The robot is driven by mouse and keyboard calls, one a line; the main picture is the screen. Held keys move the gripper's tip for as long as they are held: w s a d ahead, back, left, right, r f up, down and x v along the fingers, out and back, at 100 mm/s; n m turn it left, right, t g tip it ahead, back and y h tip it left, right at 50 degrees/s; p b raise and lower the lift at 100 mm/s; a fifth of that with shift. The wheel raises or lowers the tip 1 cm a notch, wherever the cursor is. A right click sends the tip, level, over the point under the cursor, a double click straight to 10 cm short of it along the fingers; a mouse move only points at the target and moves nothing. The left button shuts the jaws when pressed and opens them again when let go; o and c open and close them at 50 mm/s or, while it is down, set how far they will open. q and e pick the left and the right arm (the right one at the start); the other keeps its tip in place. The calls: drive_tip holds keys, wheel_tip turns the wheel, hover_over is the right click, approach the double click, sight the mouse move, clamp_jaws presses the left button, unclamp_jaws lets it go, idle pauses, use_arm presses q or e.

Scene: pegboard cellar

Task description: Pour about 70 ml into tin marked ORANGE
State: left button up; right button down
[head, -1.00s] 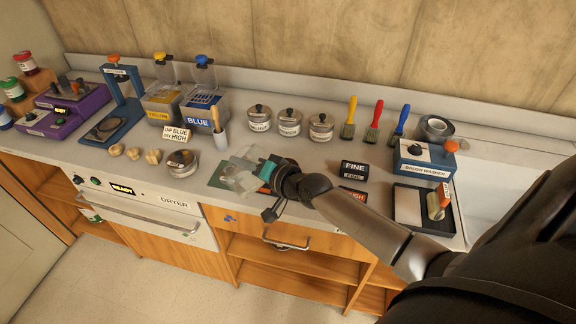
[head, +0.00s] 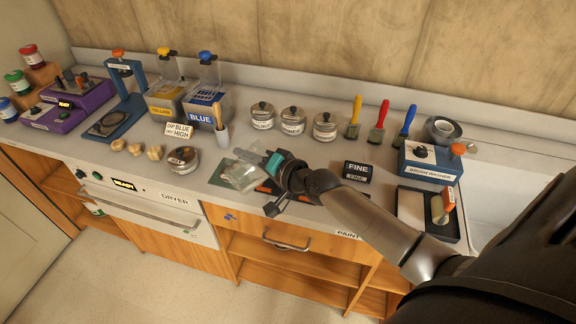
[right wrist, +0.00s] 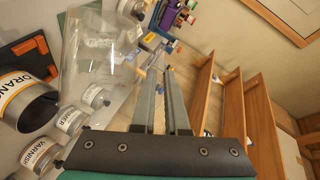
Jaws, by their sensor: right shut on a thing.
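The tin marked ORANGE (right wrist: 28,103) shows at the left edge of the right wrist view, its label partly cut off. In the head view I cannot make it out. A clear jug (right wrist: 92,42) stands out large in the right wrist view, and it also shows in the head view (head: 236,174). My right gripper (head: 262,164) is shut on the clear jug at its right side; the fingers show in the right wrist view (right wrist: 168,85), but the exact grip is unclear. The liquid level cannot be told. My left gripper is not in view.
Three lidded tins (head: 293,120) and several brushes (head: 377,121) stand behind. A FINE sign (head: 357,173) and the brush washer (head: 430,161) are on the right. The counter's front edge is close below my gripper.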

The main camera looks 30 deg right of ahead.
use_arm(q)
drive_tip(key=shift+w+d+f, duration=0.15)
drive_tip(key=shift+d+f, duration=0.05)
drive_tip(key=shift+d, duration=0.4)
use_arm(e)
drive_tip(key=shift+d+r+m, duration=0.4)
drive_tip(key=shift+d, duration=0.2)
idle(0.7)
